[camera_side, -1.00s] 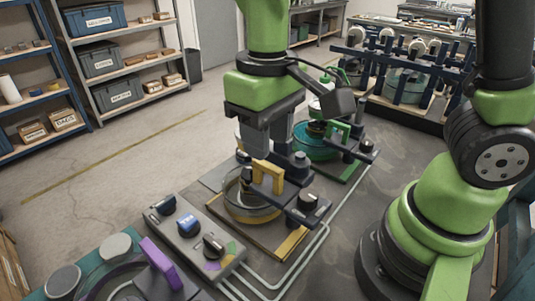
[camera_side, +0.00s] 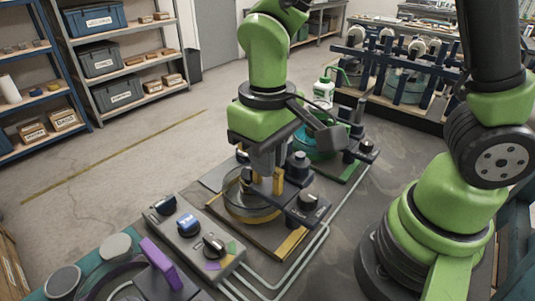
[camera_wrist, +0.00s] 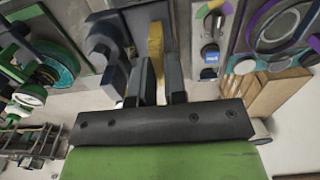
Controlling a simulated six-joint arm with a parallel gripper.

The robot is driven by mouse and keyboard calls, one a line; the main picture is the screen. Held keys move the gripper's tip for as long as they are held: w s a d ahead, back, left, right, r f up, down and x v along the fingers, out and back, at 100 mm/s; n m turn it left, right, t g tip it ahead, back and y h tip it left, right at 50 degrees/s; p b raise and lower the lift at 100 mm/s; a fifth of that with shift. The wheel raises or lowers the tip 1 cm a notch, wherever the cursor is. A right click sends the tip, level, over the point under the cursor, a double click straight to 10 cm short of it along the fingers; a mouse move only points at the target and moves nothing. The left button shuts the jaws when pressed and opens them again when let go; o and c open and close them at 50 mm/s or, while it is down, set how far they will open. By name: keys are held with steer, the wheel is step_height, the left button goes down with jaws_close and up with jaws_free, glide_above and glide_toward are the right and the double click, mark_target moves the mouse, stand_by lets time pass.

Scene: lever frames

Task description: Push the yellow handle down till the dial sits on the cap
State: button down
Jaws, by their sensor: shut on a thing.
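The yellow handle (camera_side: 278,181) stands on the middle station in the side view, mostly hidden by my gripper. My gripper (camera_side: 264,184) reaches down over it with its fingers shut on the handle. In the wrist view, a yellow strip of the handle (camera_wrist: 155,48) shows between and beyond the two dark fingers (camera_wrist: 161,80). A round glass vessel with a yellow rim (camera_side: 248,212) sits below and left of the gripper. A dark knob with a pale top (camera_side: 309,199) is at the station's front right. I cannot tell which parts are the dial and cap, or their contact.
A grey control box with several knobs (camera_side: 189,223) stands at the front left, near a purple handle (camera_side: 160,265). A green station with a teal vessel (camera_side: 318,142) is behind. A white bottle (camera_side: 323,92) stands further back.

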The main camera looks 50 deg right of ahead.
mark_target(267, 187)
steer(key=shift+f, duration=2.45)
steer(key=c, duration=1.2)
jaws_free()
steer(key=shift+o, duration=0.2)
step_height(267, 187, up, 10)
steer(key=s+d+r+m+t+y, duration=0.2)
steer(key=s+d+r+m+t, duration=0.2)
steer(key=s+r, duration=0.5)
steer(key=d+t, duration=0.2)
steer(key=t, duration=0.1)
steer(key=shift+d, duration=0.25)
